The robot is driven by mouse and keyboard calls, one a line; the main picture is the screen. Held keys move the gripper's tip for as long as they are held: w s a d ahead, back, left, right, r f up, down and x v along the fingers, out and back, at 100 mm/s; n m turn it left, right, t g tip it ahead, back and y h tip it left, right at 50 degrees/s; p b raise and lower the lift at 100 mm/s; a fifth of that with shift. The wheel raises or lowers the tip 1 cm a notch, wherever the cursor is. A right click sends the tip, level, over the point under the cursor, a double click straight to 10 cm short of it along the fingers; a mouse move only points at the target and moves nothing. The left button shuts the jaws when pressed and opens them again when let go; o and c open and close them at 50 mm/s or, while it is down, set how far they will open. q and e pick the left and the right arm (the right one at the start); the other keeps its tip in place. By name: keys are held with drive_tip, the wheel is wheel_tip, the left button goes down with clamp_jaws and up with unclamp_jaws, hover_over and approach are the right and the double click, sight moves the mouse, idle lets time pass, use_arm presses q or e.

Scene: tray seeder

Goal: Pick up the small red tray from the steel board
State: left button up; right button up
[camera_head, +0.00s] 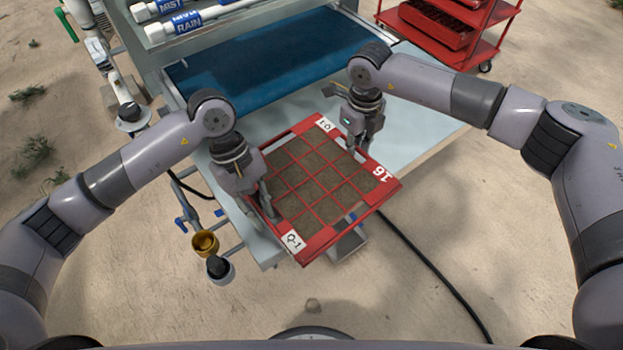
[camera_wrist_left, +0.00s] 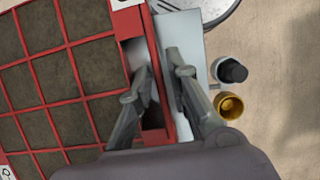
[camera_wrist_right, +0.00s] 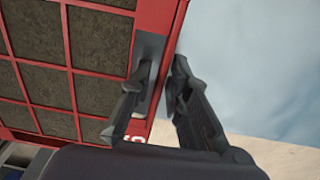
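The small red tray (camera_head: 353,219), a red frame with a grid of soil-filled cells, lies on the pale steel board (camera_head: 419,143) and reaches past its front edge. Labels "Q-1" and "16" show on its rim. My left gripper (camera_head: 270,213) is at its left side, fingers straddling the narrow side bar beside a slot; this also shows in the left wrist view (camera_wrist_left: 158,66). My right gripper (camera_head: 353,152) straddles the opposite side bar, as seen in the right wrist view (camera_wrist_right: 162,64). Both finger gaps look about bar-wide; contact on each face is partly hidden.
A blue belt (camera_head: 270,62) lies behind the board, below pipes marked MIST and RAIN (camera_head: 188,22). A red cart (camera_head: 447,35) stands back right. A brass-coloured cup (camera_head: 204,243) and a dark-topped cup (camera_head: 218,267) sit front left. A black cable (camera_head: 432,268) crosses the sand.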

use_arm(q)
drive_tip(key=shift+c, duration=0.4)
use_arm(e)
drive_tip(key=shift+c, duration=0.4)
use_arm(q)
clamp_jaws()
use_arm(e)
clamp_jaws()
